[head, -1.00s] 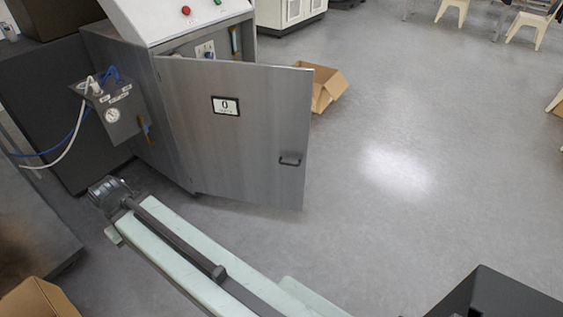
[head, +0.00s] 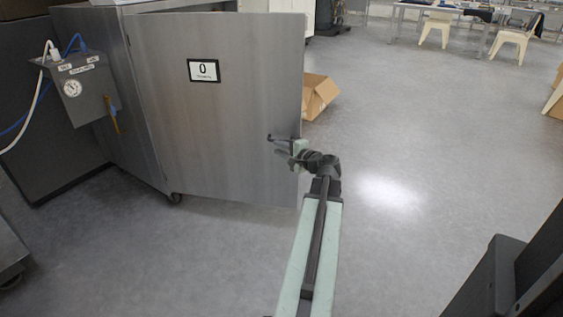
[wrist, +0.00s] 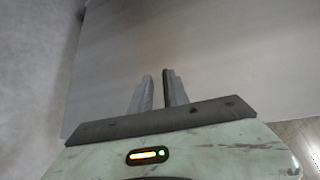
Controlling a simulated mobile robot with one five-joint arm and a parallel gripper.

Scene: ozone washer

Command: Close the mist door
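The mist door (head: 225,110) is a large grey metal panel with a small "0" label, standing swung open from its cabinet (head: 150,165). Its dark handle (head: 271,138) is near the free right edge, partly hard to tell from my gripper. My gripper (head: 279,152) is at the handle, near the door's outer face; I cannot tell whether it touches. In the wrist view, its two fingers (wrist: 158,90) stand a little apart with nothing seen between them. The door panel (wrist: 230,50) fills most of that view.
A cardboard box (head: 318,95) lies on the floor behind the door's free edge. White chairs (head: 435,28) and tables stand far back.

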